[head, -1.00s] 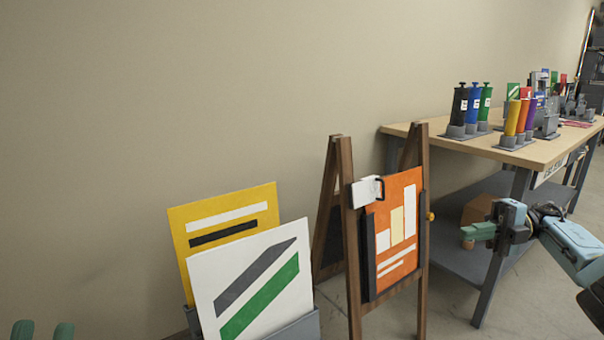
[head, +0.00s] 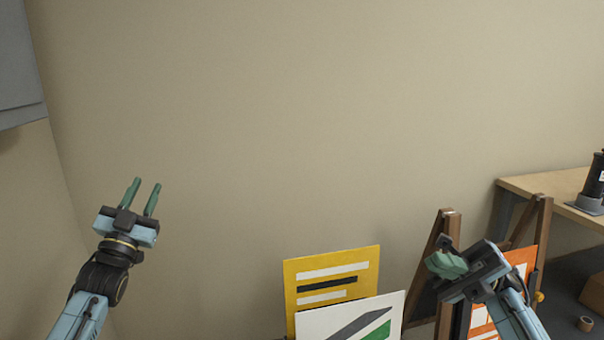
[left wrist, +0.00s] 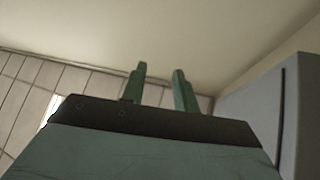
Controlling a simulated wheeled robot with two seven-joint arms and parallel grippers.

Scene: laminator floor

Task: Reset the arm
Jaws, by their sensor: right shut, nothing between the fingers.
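My left gripper (head: 143,196) is raised in front of the bare wall at the left of the head view, fingers pointing up. Its two green fingers stand apart with nothing between them. My right gripper (head: 446,264) is at the lower right of the head view, shut and empty. It overlaps the wooden easel (head: 447,228) in the picture and hides part of the orange board (head: 522,260) there. I cannot tell how far it is from the easel.
A yellow board (head: 332,262) and a white board (head: 350,325) stand low in the middle. A workbench (head: 540,186) with a black cylinder (head: 596,180) is at the right. A tape roll (head: 585,323) lies below. A grey cabinet (head: 18,70) is at upper left.

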